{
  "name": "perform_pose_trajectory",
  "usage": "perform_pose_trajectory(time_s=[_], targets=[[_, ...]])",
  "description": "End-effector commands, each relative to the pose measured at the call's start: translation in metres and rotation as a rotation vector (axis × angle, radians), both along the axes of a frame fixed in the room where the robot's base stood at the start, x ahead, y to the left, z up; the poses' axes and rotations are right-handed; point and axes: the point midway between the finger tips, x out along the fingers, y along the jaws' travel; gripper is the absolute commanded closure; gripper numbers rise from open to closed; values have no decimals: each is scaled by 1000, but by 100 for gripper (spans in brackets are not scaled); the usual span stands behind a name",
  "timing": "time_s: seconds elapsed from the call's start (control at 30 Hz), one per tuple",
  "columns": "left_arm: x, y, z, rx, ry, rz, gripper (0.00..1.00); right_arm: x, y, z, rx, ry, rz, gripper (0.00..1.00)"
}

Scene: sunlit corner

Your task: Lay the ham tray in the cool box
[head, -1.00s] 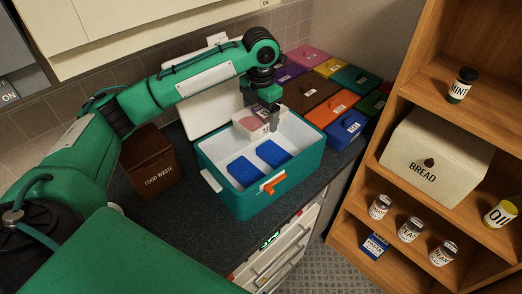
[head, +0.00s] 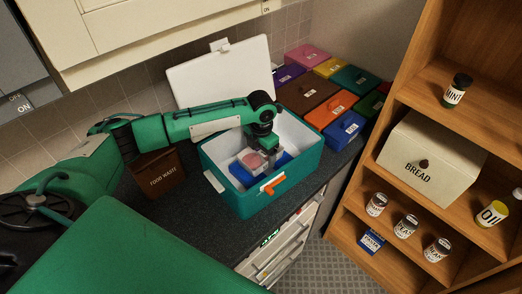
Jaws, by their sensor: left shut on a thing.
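The teal cool box (head: 302,181) stands on the counter with its white lid (head: 222,72) raised at the back. My left gripper (head: 270,160) reaches down inside the box and is shut on the ham tray (head: 251,161), a small pale tray with pink ham. The tray is low in the box, over or near the blue ice packs (head: 238,173). The gripper hides part of the tray's right side, and I cannot tell whether the tray touches the packs. My right gripper is not in view.
A brown food waste bin (head: 160,175) stands left of the cool box. Several coloured lidded boxes, including an orange one (head: 325,109) and a blue one (head: 344,127), fill the counter behind right. A wooden shelf (head: 400,262) with a bread bin (head: 430,160) stands at right.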

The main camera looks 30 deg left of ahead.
Motion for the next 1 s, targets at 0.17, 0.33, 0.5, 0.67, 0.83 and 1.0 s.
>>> perform_pose_trajectory(time_s=[0.17,0.33,0.5,0.67,0.83,1.0], targets=[[1,0,1,-1,-2,0,55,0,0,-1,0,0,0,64],[1,0,-4,0,-1,1,55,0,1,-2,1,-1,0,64],[0,0,-7,0,0,1,5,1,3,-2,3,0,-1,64],[0,0,-7,0,0,1,0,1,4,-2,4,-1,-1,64],[1,0,-1,-1,-2,0,0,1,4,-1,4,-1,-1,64],[1,0,19,-1,-5,0,0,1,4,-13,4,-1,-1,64]])
